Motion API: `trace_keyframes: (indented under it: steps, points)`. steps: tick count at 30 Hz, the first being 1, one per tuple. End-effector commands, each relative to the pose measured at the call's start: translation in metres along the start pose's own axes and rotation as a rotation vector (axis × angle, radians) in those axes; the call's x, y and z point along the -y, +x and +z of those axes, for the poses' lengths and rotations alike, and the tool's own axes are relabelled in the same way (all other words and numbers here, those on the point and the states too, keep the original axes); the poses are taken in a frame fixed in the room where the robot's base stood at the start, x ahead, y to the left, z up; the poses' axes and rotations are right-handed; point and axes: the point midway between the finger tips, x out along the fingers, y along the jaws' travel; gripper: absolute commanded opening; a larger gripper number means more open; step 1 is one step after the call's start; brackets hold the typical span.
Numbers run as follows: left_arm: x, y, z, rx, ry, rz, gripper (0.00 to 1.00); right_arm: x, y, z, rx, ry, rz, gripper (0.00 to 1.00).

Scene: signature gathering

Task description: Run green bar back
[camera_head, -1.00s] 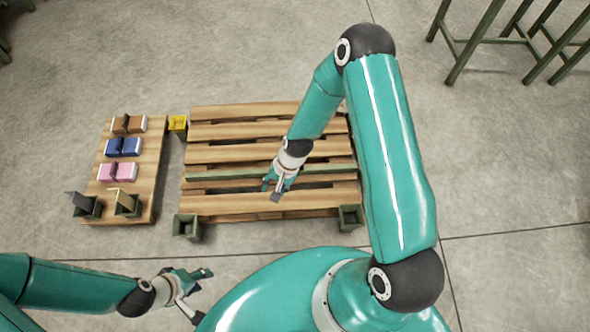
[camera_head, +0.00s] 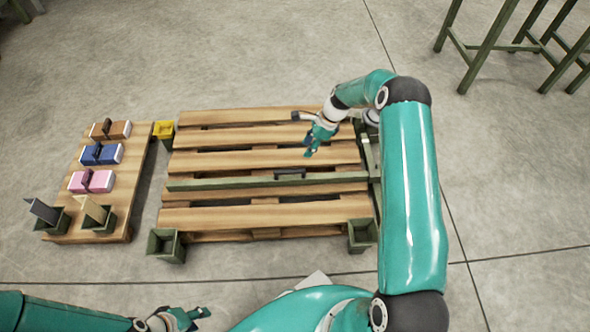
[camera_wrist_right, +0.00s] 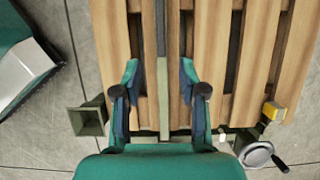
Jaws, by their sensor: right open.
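The green bar (camera_head: 240,183) lies across the slatted pallet (camera_head: 230,134) from left to right, with a dark grip (camera_head: 290,174) on it. My right gripper (camera_head: 312,142) is open and empty above the pallet, on the far side of the bar. In the right wrist view the green bar (camera_wrist_right: 163,95) runs lengthwise between the two spread fingers (camera_wrist_right: 160,85), apart from both. My left gripper (camera_head: 192,317) is low at the bottom edge, away from the pallet; its jaw state is unclear.
A round crank (camera_wrist_right: 258,153) is at the pallet's right end. Green-legged stands (camera_head: 487,45) are at upper right.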

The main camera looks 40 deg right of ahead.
Motion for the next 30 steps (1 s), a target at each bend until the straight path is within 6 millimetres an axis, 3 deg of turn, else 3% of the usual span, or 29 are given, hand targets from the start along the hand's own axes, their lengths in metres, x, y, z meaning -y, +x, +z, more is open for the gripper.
trace_keyframes:
  steps: [6,15,22,30]
  points:
    - [0.006,0.017,0.000,0.000,0.000,0.000,0.40,-0.001,0.052,-0.001,0.000,-0.002,0.004,0.42]
    - [0.013,0.035,0.000,0.000,0.000,0.000,0.40,-0.001,0.113,-0.002,0.000,-0.002,0.001,0.42]
    - [0.015,0.042,0.000,0.001,0.000,0.000,0.40,-0.001,0.137,-0.001,0.000,-0.002,0.001,0.42]
    - [0.015,0.042,0.000,0.000,0.000,0.000,0.40,0.000,0.141,-0.001,0.000,-0.001,-0.001,0.42]
